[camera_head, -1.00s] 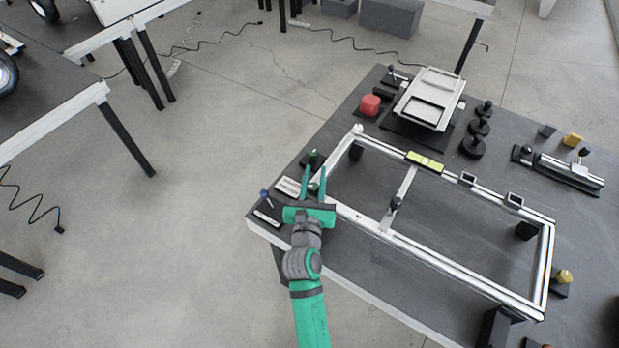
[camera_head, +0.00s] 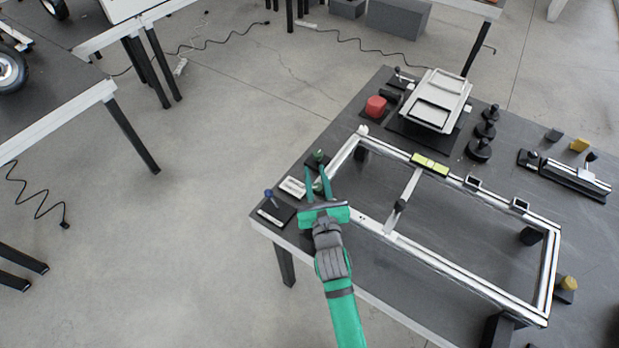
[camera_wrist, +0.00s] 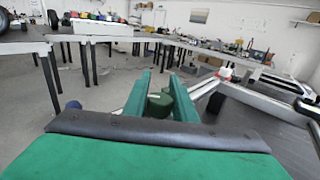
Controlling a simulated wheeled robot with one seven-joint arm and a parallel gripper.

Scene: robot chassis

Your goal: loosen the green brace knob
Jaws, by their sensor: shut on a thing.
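A green knob (camera_head: 318,187) sits at the left end of the light metal frame (camera_head: 470,283), by its near corner. My gripper (camera_head: 317,170) reaches over it from the near side, with one green finger on either side. In the wrist view the knob (camera_wrist: 160,104) shows between the two fingers (camera_wrist: 163,80), and the jaws are shut on it. The knob's lower part and its mounting are hidden by the fingers and palm. A second dark green knob (camera_head: 319,155) stands on a black block just beyond the fingertips.
A blue knob (camera_head: 269,194) on a black block and a pale plate (camera_head: 293,187) lie left of my gripper. A yellow-green level (camera_head: 430,165) lies on the frame's far rail.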

